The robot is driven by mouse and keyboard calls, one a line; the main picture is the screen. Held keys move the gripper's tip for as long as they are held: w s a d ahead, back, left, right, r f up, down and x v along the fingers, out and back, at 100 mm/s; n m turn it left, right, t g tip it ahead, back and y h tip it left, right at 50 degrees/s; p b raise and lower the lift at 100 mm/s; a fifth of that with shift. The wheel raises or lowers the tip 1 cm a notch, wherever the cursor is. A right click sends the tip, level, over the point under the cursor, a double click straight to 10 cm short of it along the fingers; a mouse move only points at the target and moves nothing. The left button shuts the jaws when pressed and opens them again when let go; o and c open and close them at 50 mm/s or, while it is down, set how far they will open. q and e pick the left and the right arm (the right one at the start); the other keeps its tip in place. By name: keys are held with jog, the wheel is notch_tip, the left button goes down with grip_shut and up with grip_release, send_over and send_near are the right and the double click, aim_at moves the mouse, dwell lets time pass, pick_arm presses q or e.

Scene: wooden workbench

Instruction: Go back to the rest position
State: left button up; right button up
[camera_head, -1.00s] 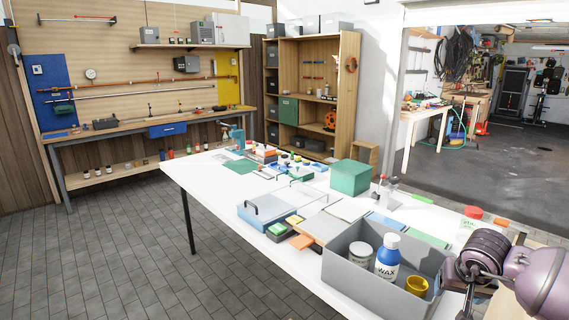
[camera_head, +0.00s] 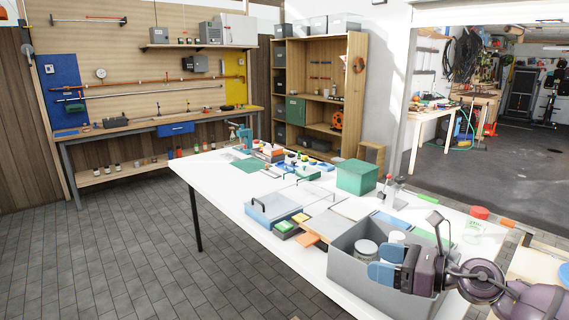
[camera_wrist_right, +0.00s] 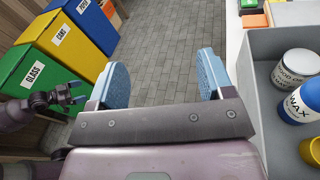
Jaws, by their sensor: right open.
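My right gripper (camera_head: 385,263) is open and empty, with blue finger pads. In the head view it shows in front of the grey bin (camera_head: 350,268) and hides part of it. In the wrist view the right gripper (camera_wrist_right: 163,76) has its two fingers wide apart, with only floor visible between them, and the bin (camera_wrist_right: 256,100) is just to its right. My left gripper (camera_wrist_right: 70,97) shows small at the left of the wrist view; its opening is unclear. It is not in the head view.
The bin holds a jar (camera_wrist_right: 295,66), a WAX bottle (camera_wrist_right: 302,103) and a yellow cup (camera_wrist_right: 312,150). The wrist view shows green GLASS (camera_wrist_right: 30,85), yellow (camera_wrist_right: 68,45) and blue (camera_wrist_right: 90,22) bins. A green box (camera_head: 357,177) stands on the white table (camera_head: 222,188).

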jog(key=s+d+f+n+t+h, duration=0.4)
jog(key=f+n, duration=0.4)
jog(key=n, duration=1)
jog(key=s+d+f+n+t+h, duration=0.3)
jog(key=f+n+h, duration=0.45)
jog(key=n, duration=0.95)
jog(key=s+f+m+g+h, duration=0.1)
jog(key=s+f+m+g, duration=0.1)
jog(key=s+f+m, duration=0.2)
jog(key=s+f+m+g+h, duration=0.1)
jog(key=s+f+m+g, duration=0.2)
jog(key=s+f, duration=0.8)
jog(key=s+m, duration=0.1)
jog(key=s, duration=0.5)
jog(key=shift+d, duration=0.25)
